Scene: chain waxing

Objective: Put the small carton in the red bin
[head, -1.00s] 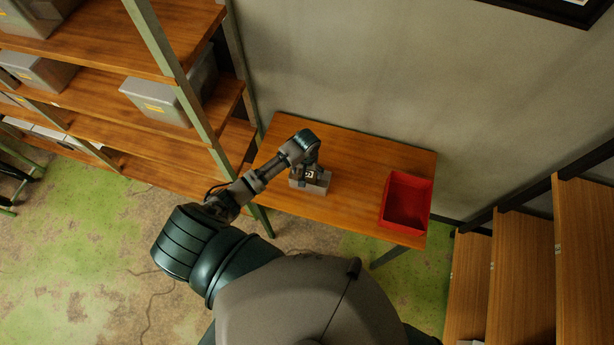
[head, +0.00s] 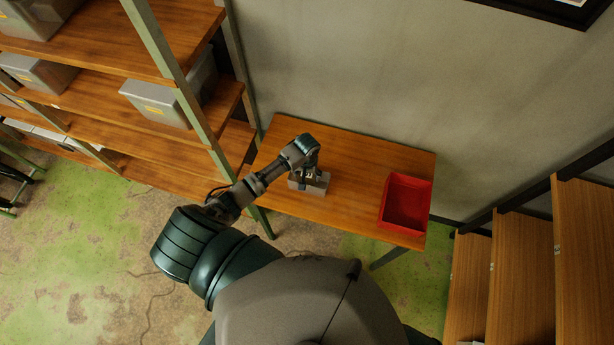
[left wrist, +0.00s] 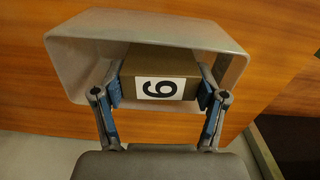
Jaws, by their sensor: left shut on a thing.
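The small carton (left wrist: 160,73) is brown with a white label bearing a black digit, a 6 or 9. In the left wrist view it sits between the fingers of my left gripper (left wrist: 160,90), which is shut on it. The carton is within the walls of a small grey open bin (left wrist: 150,27). In the head view my left gripper (head: 309,174) is at this grey bin (head: 318,189), on the left part of the table, and mostly hides the carton. The red bin (head: 428,205) stands at the table's right end and looks empty. My right gripper is out of view.
The wooden table (head: 355,178) is clear between the grey bin and the red bin. A shelf rack (head: 170,75) with grey boxes stands at the left. Wooden steps (head: 520,270) are at the right, and a grey wall (head: 380,80) is behind the table.

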